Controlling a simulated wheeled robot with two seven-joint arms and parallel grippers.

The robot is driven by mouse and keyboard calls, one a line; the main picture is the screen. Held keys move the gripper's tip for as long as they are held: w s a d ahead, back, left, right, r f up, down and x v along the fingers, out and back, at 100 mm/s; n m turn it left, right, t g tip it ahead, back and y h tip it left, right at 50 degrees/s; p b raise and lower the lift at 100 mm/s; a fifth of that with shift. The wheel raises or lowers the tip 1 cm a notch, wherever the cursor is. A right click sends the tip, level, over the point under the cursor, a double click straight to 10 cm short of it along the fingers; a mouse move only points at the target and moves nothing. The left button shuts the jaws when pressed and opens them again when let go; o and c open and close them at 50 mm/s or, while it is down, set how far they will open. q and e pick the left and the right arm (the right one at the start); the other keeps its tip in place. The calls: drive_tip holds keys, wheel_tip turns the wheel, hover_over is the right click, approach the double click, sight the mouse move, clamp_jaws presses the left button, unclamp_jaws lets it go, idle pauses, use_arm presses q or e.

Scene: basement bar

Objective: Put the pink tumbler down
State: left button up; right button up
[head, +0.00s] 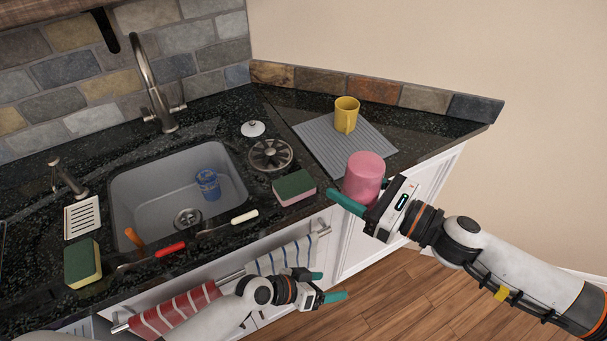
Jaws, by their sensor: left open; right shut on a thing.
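The pink tumbler (364,179) is in my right gripper (362,203), at the counter's front edge beside the grey ribbed mat (345,150). It looks upside down or closed at the top, with a flat pink face upward. Whether its base touches the counter is hard to tell. My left gripper (328,286) is open and empty, low in front of the cabinet, below the counter edge.
A yellow mug (346,115) stands on the mat's back part; the mat's front is bare. A green-and-pink sponge (294,188) and a round drain strainer (270,155) lie left of the mat. The sink (140,188) holds a blue cup (207,184). Towels hang on the front rail.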

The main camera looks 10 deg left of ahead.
use_arm(q)
drive_tip(key=w+a+r+m+t+h, duration=0.1)
drive_tip(key=w+a+r+m+h, duration=0.15)
drive_tip(key=r, duration=0.75)
drive_tip(key=w+a+r+m+h, duration=0.15)
drive_tip(key=w+r, duration=0.25)
drive_tip(key=r, duration=0.6)
drive_tip(key=m+g+h, duration=0.1)
drive_tip(key=m+h, duration=0.2)
drive_tip(key=m, duration=0.2)
approach(379, 168)
drive_tip(key=x, duration=0.3)
drive_tip(key=f+x, duration=0.1)
drive_tip(key=x, duration=0.6)
drive_tip(key=shift+w+d+f, duration=0.1)
drive_tip(key=shift+w+f, duration=0.3)
drive_tip(key=shift+w, duration=0.1)
drive_tip(key=shift+c, duration=0.4)
drive_tip(key=shift+g, duration=0.4)
drive_tip(key=c, duration=0.9)
drive_tip(key=shift+c, duration=0.8)
use_arm(e)
drive_tip(key=o, duration=1.2)
drive_tip(key=shift+c, duration=0.2)
